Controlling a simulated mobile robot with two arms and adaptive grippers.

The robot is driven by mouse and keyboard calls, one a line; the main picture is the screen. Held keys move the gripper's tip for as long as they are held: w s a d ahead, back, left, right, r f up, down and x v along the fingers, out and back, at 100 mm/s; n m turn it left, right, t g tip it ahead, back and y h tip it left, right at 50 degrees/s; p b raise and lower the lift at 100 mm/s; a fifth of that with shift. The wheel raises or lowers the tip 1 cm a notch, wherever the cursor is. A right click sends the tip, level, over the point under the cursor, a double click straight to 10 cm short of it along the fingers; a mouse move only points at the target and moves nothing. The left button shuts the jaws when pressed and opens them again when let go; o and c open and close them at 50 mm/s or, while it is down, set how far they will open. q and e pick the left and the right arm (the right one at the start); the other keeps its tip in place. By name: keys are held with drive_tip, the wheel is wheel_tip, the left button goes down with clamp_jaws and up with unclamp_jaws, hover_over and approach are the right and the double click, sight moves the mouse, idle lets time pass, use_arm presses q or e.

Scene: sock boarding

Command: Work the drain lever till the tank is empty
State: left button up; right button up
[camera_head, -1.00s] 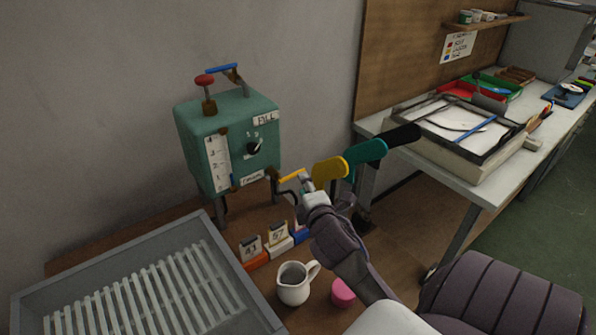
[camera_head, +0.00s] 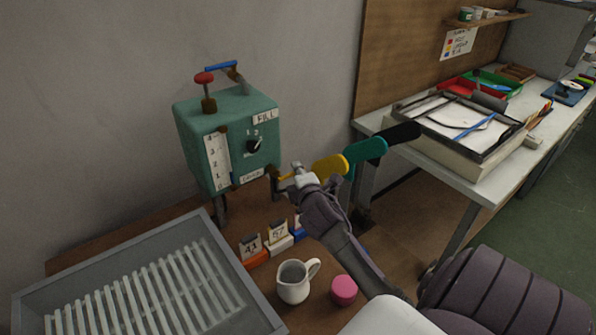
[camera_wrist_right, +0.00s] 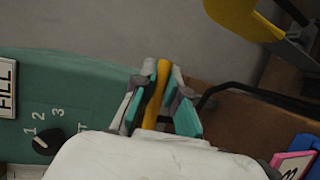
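The green tank (camera_head: 228,140) stands on legs on the brown table by the wall. Its front has a white level scale (camera_head: 217,162), a dial (camera_head: 254,146), a FILL label and a lower label, probably DRAIN. The liquid level is too small to read surely. My right gripper (camera_head: 287,178) is at the tank's lower right. In the wrist view the yellow drain lever (camera_wrist_right: 157,88) runs between my right gripper's two fingers (camera_wrist_right: 162,85), which close in on it near their tips. In the head view my gripper mostly hides the lever. My left gripper is out of view.
A white jug (camera_head: 293,284) and a pink cylinder (camera_head: 344,290) stand below my right forearm. Numbered tags (camera_head: 278,233) stand beside a grey slatted tray (camera_head: 125,262). Yellow, teal and black paddles (camera_head: 366,151) stick out just behind my gripper.

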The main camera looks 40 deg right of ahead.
clamp_jaws()
drive_tip(key=shift+r, duration=0.1)
drive_tip(key=shift+r+n+h, duration=0.4)
drive_tip(key=shift+n, duration=0.6)
drive_tip(key=n+t, duration=0.1)
drive_tip(key=r+n+b, duration=0.1)
drive_tip(key=n, duration=0.1)
drive_tip(key=shift+a+r+t+h, duration=0.2)
drive_tip(key=shift+a+t+h, duration=0.15)
drive_tip(key=shift+t+h, duration=0.05)
drive_tip(key=n+t+b, duration=0.1)
drive_tip(key=n, duration=0.1)
drive_tip(key=a+r+n+b, duration=0.1)
drive_tip(key=n, duration=0.1)
drive_tip(key=shift+w+a+r+n+t+b, duration=0.1)
drive_tip(key=shift+a+r+n+t+b, duration=0.1)
drive_tip(key=shift+n+t+b, duration=0.15)
drive_tip(key=shift+a+r+n+t+b, duration=0.3)
drive_tip(key=shift+a+n+t+b, duration=0.15)
drive_tip(key=shift+n, duration=0.6)
drive_tip(key=shift+a+r+n+t+b, duration=0.3)
drive_tip(key=shift+n+t, duration=0.2)
drive_tip(key=shift+n, duration=0.5)
drive_tip(key=shift+w+d, duration=0.1)
drive_tip(key=o, duration=0.7)
unclamp_jaws()
drive_tip(key=shift+c, duration=0.2)
